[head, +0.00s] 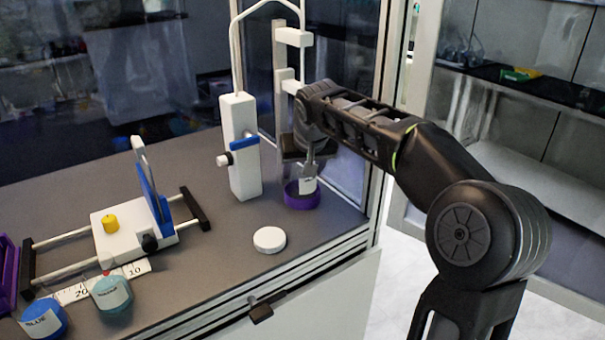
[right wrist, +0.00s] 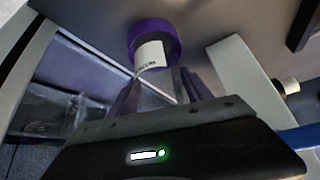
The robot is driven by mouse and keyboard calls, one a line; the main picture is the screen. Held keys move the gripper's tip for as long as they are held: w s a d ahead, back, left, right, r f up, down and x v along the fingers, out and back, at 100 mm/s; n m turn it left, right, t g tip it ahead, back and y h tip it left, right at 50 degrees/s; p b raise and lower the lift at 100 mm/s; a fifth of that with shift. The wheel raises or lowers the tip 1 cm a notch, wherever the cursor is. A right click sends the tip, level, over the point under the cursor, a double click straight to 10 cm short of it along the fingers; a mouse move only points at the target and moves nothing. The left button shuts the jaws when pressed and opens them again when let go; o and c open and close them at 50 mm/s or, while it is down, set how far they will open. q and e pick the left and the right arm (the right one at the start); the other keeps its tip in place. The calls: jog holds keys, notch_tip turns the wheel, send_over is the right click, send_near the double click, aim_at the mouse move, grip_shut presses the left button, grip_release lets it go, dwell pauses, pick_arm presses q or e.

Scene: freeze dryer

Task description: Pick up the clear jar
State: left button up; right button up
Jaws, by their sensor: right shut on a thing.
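The clear jar (head: 307,185) shows mainly as a white label, within or just above a purple ring (head: 302,200) on the grey bench, near the back right corner. In the right wrist view the label (right wrist: 151,55) faces me and the purple ring (right wrist: 152,27) surrounds its far end. Whether the jar rests in the ring or is raised a little, I cannot tell. My right gripper (head: 309,168) reaches in from the right above the ring and is shut on the clear jar; its fingers partly hide the jar. My left gripper is not in view.
A white stand (head: 240,150) with a bent tube is just left of the ring. A white round lid (head: 269,240) lies in front. A white sliding device (head: 120,235), a blue-capped jar (head: 43,322) and a teal jar (head: 112,294) are at left. A glass wall stands behind.

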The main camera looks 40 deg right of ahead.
notch_tip(320, 180, up, 2)
jog(key=shift+r, duration=0.1)
jog(key=s+a+b, duration=0.2)
jog(key=s+a, duration=0.1)
jog(key=s, duration=0.5)
jog(key=s+a+b, duration=0.3)
jog(key=s+a, duration=0.1)
jog(key=s, duration=0.4)
jog(key=shift+s+a, duration=0.15)
jog(key=shift+s, duration=0.15)
